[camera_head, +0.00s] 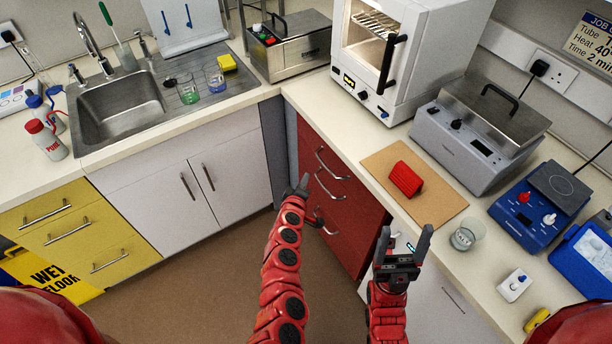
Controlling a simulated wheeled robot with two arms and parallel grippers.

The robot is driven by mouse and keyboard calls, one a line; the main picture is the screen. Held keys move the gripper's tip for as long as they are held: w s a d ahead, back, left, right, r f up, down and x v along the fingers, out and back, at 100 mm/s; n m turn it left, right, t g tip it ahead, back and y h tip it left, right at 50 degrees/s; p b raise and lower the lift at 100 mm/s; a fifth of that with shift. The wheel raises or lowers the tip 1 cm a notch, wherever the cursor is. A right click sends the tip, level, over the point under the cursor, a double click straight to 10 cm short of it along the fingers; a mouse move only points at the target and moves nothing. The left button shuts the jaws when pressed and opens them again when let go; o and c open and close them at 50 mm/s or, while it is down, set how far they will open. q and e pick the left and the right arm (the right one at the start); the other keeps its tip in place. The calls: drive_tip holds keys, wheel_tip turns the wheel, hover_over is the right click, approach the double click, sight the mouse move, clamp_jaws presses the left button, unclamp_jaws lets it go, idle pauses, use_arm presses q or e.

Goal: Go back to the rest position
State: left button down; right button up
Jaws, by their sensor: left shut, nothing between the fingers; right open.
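My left gripper (303,183) is at the upper end of my red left arm, in front of the red drawers below the counter. Its dark fingers are shut with nothing between them. It looks apart from the drawer handles, though its exact distance is hard to judge. My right gripper (405,237) is open and empty, with its two dark fingers spread and pointing up the picture. It is at the front edge of the right counter, to the left of a glass beaker (466,236), and holds nothing.
The red drawers (338,188) have metal handles near my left gripper. A red rack (405,179) lies on a brown board (440,204) on the right counter. A blue hotplate (535,208) stands further right.

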use_arm(q)
drive_tip(key=shift+s+a+r, duration=0.15)
drive_tip(key=shift+s+a, duration=0.05)
drive_tip(key=shift+s, duration=0.3)
